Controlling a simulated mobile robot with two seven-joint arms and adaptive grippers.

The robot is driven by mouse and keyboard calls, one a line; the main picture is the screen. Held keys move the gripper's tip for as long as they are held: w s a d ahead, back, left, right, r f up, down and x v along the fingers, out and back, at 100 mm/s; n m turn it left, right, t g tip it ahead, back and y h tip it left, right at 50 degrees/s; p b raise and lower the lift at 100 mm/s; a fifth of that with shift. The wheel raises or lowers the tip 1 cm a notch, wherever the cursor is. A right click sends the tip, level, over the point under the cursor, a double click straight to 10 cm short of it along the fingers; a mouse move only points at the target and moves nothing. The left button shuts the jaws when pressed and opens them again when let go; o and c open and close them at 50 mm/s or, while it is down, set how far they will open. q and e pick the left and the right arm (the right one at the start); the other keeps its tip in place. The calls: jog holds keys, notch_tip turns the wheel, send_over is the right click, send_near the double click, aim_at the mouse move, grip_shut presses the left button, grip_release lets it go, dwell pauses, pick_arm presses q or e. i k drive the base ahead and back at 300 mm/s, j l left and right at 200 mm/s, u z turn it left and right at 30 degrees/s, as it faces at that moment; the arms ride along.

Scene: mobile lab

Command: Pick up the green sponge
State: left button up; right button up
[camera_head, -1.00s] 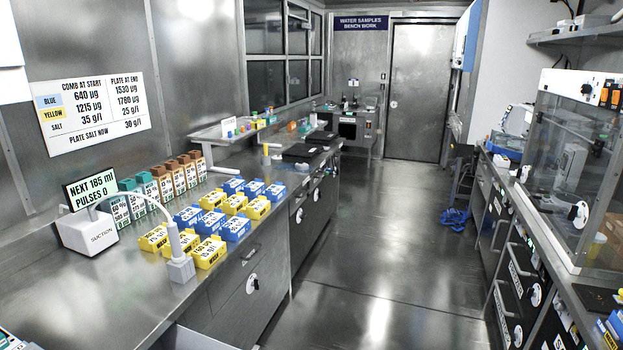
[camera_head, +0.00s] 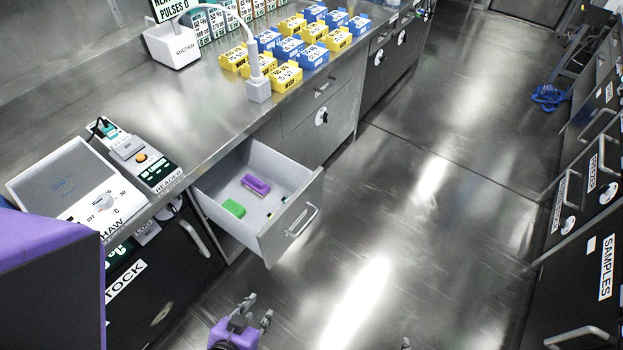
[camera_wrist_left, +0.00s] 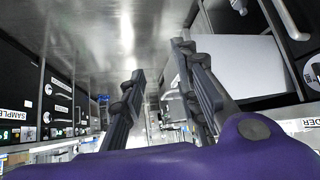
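The green sponge (camera_head: 234,208) lies on the floor of an open drawer (camera_head: 268,202), near its left side. A purple object (camera_head: 256,184) lies beside it in the same drawer. My left gripper (camera_head: 258,309) is at the bottom of the head view, in front of and below the drawer, apart from the sponge. Its fingers are spread with nothing between them; the left wrist view shows the same open fingers (camera_wrist_left: 157,85). The sponge cannot be made out in the left wrist view. Only a small tip of what may be my right gripper (camera_head: 406,343) shows at the bottom edge.
The drawer handle (camera_head: 302,220) sticks out towards the aisle. Small dark items also lie in the drawer. The bench (camera_head: 200,125) holds a suction unit (camera_head: 172,45), a thaw plate (camera_head: 75,185) and a reader (camera_head: 145,158). The floor (camera_head: 420,240) to the right is clear.

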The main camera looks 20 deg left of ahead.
aim_at(236, 209)
jog(key=u, duration=1.25)
jog(key=l+u, duration=0.1)
jog(key=i+z, duration=0.15)
jog(key=i, duration=0.25)
jog(key=i+j+z, duration=0.1)
jog(key=z, duration=0.25)
jog(key=i+j+z, duration=0.1)
jog(key=z, duration=0.25)
jog(key=j+z, duration=0.15)
jog(key=z, duration=0.2)
jog(key=k+l+u, duration=0.2)
jog(key=u, duration=0.2)
jog(key=i+j+z, duration=0.1)
jog(key=i+z, duration=0.2)
jog(key=k, duration=0.05)
